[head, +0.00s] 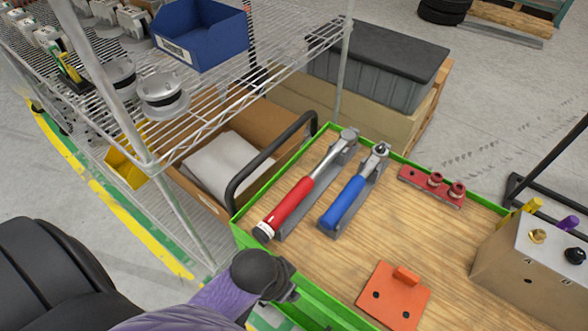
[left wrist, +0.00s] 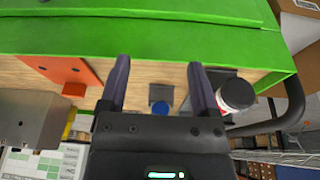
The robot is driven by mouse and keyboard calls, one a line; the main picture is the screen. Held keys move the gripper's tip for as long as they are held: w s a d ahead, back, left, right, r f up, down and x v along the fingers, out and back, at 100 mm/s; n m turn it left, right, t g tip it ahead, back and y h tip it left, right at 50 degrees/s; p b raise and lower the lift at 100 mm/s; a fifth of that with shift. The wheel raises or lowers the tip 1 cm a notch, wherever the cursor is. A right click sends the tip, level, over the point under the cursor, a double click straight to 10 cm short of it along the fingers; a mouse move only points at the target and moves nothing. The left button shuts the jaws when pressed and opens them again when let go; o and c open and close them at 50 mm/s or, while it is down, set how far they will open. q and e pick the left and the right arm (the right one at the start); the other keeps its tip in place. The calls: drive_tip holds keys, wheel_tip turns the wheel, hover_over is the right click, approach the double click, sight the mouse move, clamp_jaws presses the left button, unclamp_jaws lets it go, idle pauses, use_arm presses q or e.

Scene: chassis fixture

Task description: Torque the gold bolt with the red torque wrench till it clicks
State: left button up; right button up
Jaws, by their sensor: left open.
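The red torque wrench (head: 292,202) lies in a grey cradle on the wooden top of a green-edged cart, its handle end towards me. A blue wrench (head: 344,203) lies in a cradle to its right. The gold bolt (head: 537,237) sits on top of a tan and grey block (head: 525,265) at the cart's right. My left gripper (head: 288,291) is at the cart's near green edge, short of both handles. In the left wrist view its fingers (left wrist: 160,80) are apart and empty; the red wrench's end (left wrist: 236,94) shows right of them. My right gripper is out of view.
An orange plate (head: 395,296) lies near the front of the cart, and a red holder with two sockets (head: 432,186) behind it. A black handle rail (head: 262,160) rises at the cart's left edge, beside a wire shelf (head: 235,105). Bare wood lies between these things.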

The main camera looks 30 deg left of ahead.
use_arm(q)
drive_tip(key=w+r, duration=0.3)
drive_tip(key=r, duration=0.1)
drive_tip(key=n, duration=0.1)
approach(299, 187)
drive_tip(key=shift+w+d+f+y+p, duration=0.1)
drive_tip(key=shift+d+f+y+p, duration=0.1)
drive_tip(key=shift+f, duration=0.3)
drive_tip(key=shift+d+f+y+p, duration=0.1)
drive_tip(key=shift+d+f+p, duration=0.15)
drive_tip(key=shift+f, duration=0.3)
drive_tip(key=shift+w+a+f+b, duration=0.15)
drive_tip(key=shift+b, duration=0.15)
drive_tip(key=b+x, duration=0.8)
drive_tip(key=b, duration=0.1)
drive_tip(key=shift+w+f, duration=0.1)
drive_tip(key=shift+f, duration=0.3)
drive_tip(key=shift+w+f+b, duration=0.1)
drive_tip(key=shift+f+b, duration=0.2)
drive_tip(key=shift+b, duration=0.05)
